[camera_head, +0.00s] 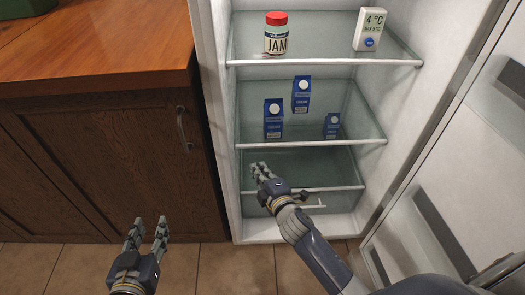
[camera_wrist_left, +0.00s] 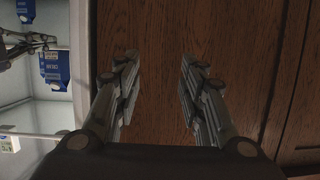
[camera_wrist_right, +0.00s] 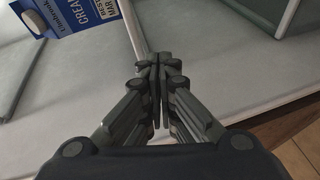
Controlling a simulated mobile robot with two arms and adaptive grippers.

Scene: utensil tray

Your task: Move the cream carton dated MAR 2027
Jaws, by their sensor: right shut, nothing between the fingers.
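My left gripper (camera_head: 149,226) is open and empty before the cabinet.
A jam jar (camera_head: 277,40) and a thermometer display (camera_head: 370,29) stand on the top shelf (camera_head: 325,62). Glass shelf edges (camera_head: 320,143) cross in front of the compartments. The open fridge door (camera_head: 450,170) is at right, a wooden cabinet (camera_head: 90,150) at left.

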